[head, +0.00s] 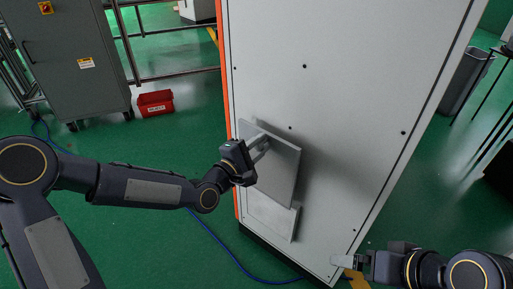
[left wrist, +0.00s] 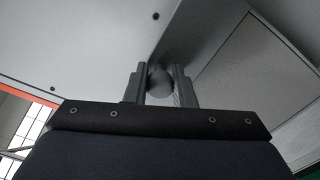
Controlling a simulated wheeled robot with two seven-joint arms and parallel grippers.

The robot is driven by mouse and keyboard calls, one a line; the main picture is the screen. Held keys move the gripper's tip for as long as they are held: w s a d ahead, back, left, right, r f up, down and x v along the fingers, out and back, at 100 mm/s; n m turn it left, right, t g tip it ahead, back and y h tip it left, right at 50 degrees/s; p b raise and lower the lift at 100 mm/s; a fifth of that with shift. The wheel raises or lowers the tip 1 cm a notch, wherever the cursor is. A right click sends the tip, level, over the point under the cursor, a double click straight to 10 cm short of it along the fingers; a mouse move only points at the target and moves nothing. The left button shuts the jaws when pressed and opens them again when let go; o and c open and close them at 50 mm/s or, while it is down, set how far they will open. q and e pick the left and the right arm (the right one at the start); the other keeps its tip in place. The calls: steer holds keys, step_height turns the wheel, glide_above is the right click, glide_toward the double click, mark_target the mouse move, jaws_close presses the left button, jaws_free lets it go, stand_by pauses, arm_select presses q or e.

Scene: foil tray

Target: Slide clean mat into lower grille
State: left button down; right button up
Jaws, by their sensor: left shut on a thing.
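My left gripper (head: 258,147) is shut at the upper part of a square light-grey panel (head: 280,170) on the cabinet's face. In the left wrist view its two fingers (left wrist: 160,86) close on a round grey knob (left wrist: 160,82). The panel appears to stand out from the cabinet and a shadow falls beside it. A second pale panel, perhaps the lower grille (head: 271,216), shows below, partly covered by the first. My right gripper (head: 345,262) is by the cabinet's lower edge; its finger gap is unclear. I cannot make out a clean mat.
The tall light-grey cabinet (head: 330,90) has an orange left edge. A grey control box (head: 70,50), a railing and a red bin (head: 155,103) stand behind left. A blue cable crosses the green floor (head: 160,240). A grey bin (head: 465,82) and table legs are right.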

mark_target(277, 170)
arm_select(q)
steer(key=shift+b+x, duration=0.35)
steer(key=shift+x, duration=1.45)
steer(key=shift+s+d, duration=0.1)
steer(key=shift+b, duration=0.4)
steer(key=shift+b, duration=0.3)
steer(key=shift+f+b, duration=1.95)
